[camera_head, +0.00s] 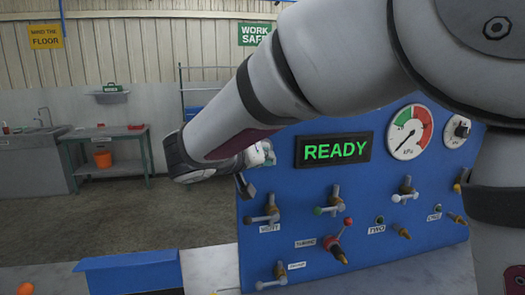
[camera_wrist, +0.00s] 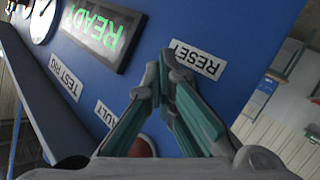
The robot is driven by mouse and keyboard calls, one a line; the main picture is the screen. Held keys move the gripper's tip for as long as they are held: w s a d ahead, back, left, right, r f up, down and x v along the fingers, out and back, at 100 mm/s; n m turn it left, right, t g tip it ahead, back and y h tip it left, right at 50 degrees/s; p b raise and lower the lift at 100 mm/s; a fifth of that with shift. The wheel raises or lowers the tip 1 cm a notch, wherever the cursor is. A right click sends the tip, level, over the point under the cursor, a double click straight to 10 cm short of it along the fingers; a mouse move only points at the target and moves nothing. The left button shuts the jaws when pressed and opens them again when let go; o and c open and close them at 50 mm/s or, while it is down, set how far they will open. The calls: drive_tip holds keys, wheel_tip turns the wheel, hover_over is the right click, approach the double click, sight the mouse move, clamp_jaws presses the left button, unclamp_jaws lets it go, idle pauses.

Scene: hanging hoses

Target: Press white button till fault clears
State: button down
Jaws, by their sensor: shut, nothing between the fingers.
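The blue panel (camera_head: 285,245) stands in front of me. Its display (camera_head: 335,151) reads READY in green; it also shows upside down in the wrist view (camera_wrist: 103,32). My gripper (camera_wrist: 161,62) is shut and empty, its fingertips together at the panel face beside the RESET label (camera_wrist: 197,60). The white button cannot be made out; the fingertips cover the spot by that label. Contact cannot be told. A FAULT label (camera_wrist: 112,114) and a dark red round part (camera_wrist: 142,146) show partly behind the fingers. In the head view my arm hides this panel corner.
A blue box (camera_head: 130,272) lies in front at left. A workbench (camera_head: 107,137) and sink stand far left. Open floor lies between.

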idle(0.7)
drive_tip(key=shift+s+d, duration=0.15)
drive_tip(key=shift+s, duration=0.75)
drive_tip(key=shift+s, duration=0.1)
drive_tip(key=shift+s+d+b, duration=0.25)
drive_tip(key=shift+s+b, duration=0.1)
drive_tip(key=shift+s, duration=0.85)
drive_tip(key=shift+s+d+b, duration=0.25)
drive_tip(key=shift+s+b, duration=0.05)
drive_tip(key=shift+s, duration=0.85)
